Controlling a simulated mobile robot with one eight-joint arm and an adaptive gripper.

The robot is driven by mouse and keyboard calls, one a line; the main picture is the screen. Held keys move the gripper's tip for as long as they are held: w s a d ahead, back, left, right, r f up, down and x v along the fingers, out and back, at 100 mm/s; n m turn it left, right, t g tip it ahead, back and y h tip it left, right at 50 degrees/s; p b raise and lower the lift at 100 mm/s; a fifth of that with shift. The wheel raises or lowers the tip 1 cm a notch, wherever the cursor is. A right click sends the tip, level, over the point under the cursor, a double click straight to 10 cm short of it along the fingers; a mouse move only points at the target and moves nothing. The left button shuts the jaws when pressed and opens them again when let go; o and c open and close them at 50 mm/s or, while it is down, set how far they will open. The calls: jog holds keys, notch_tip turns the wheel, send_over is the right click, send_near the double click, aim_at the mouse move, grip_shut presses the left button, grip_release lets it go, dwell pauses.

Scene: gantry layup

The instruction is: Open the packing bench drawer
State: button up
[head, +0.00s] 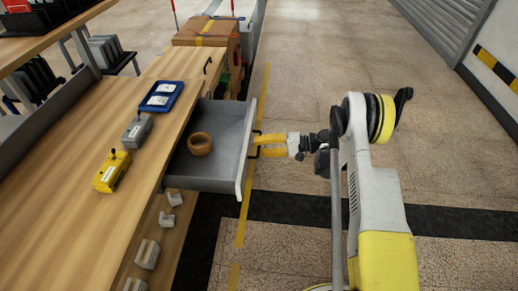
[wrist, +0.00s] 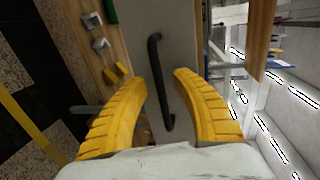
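The packing bench (head: 110,180) has its grey drawer (head: 225,135) pulled well out on its right side. A brown ring (head: 200,144) lies inside the drawer. The drawer's dark bar handle (wrist: 156,70) is on its front. My gripper (head: 259,145) is at the handle, coming from the right. In the wrist view, the yellow fingers of my gripper (wrist: 159,80) are spread, with the handle between them and a visible gap on each side. The handle is partly hidden by the fingers in the head view.
A blue tray (head: 161,96), a grey device (head: 137,131) and a yellow device (head: 111,171) stand on the bench top. A cardboard box (head: 207,32) is beyond the bench. The floor (head: 320,80) to the right is clear.

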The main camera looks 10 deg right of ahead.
jog(key=shift+c, duration=0.5)
grip_shut()
jog(key=v, duration=0.3)
jog(key=shift+f, duration=0.3)
jog(key=shift+o, duration=0.5)
grip_release()
jog(key=shift+d, duration=0.1)
jog(key=v, duration=1.2)
